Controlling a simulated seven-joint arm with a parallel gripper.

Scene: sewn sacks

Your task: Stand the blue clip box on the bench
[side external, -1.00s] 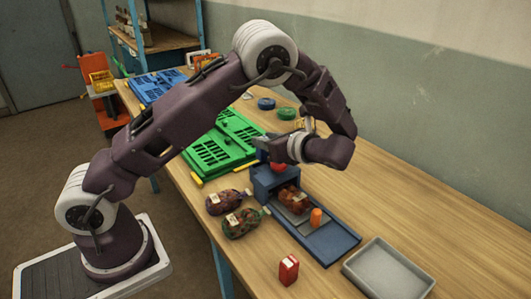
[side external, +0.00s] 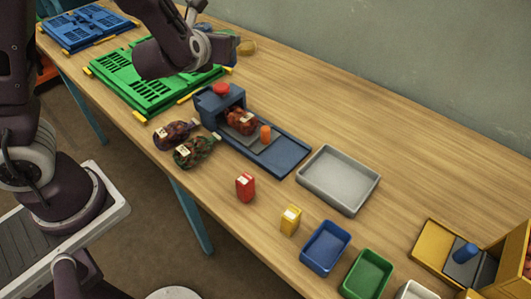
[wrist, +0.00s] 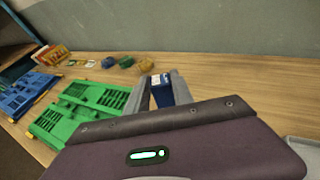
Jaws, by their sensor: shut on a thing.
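The blue clip box (wrist: 161,91) sits between the two grey fingers of my gripper (wrist: 153,95) in the wrist view, with a white label near its top. My gripper is shut on it. In the side external view my gripper (side external: 218,50) is in the air over the bench (side external: 430,160), beyond the blue clipping device and beside the green panel. The box is mostly hidden there by my wrist. A red clip box (side external: 245,187) and a yellow clip box (side external: 290,219) stand upright near the bench's front edge.
The blue device (side external: 285,155) holds a sack (side external: 242,121) and has a red knob (side external: 221,90). Two sacks (side external: 193,151) lie in front of it. A grey tray (side external: 340,178), blue bin (side external: 325,248) and green bin (side external: 366,275) stand rightward. The green panel (side external: 140,85) lies left. The back right is clear.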

